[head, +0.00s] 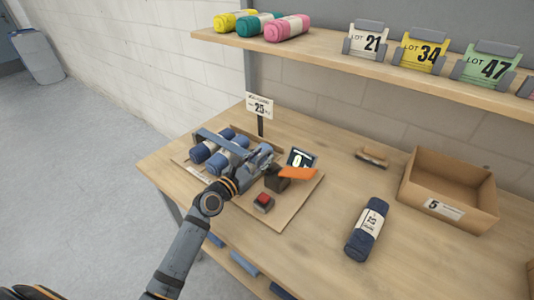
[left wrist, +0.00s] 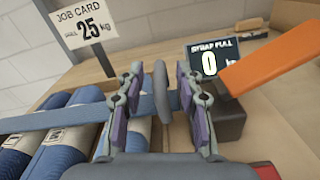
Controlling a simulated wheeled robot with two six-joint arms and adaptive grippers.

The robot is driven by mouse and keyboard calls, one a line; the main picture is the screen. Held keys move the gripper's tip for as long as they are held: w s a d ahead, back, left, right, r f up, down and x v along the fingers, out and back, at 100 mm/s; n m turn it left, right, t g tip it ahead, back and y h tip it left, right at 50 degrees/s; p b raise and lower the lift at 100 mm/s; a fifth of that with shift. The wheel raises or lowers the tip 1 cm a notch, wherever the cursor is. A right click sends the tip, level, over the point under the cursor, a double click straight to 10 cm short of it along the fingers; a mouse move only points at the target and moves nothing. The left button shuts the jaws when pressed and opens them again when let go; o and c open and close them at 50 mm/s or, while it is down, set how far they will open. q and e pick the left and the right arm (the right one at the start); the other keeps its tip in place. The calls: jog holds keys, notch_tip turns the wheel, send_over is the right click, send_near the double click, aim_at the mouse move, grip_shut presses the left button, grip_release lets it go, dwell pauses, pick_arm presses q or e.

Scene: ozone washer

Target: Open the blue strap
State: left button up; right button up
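The blue strap (head: 222,142) runs across the blue rolls (head: 204,151) on a wooden board; it also shows in the left wrist view (left wrist: 55,120). The strap passes toward my left gripper (head: 262,157). In the left wrist view my left gripper (left wrist: 158,100) has its two fingers apart. An upright grey-blue loop or tab (left wrist: 161,90) stands between them, with gaps visible on both sides. An orange lever (head: 297,173) on a dark block lies just right of the gripper. My right gripper is not in view.
A display (head: 301,158) reading 0 stands behind the dark block. A red button (head: 263,200) sits at the board's front. A job card (head: 259,106) reads 25 kg. A dark blue roll (head: 367,230) and a cardboard box (head: 450,190) are on the right. Open table lies between.

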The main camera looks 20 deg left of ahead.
pick_arm(q)
jog(key=shift+x, duration=1.05)
jog(key=shift+w+r, duration=0.1)
jog(key=shift+w, duration=0.1)
jog(key=shift+w+d, duration=0.1)
jog(key=shift+d, duration=0.05)
jog(key=c, duration=0.4)
grip_shut()
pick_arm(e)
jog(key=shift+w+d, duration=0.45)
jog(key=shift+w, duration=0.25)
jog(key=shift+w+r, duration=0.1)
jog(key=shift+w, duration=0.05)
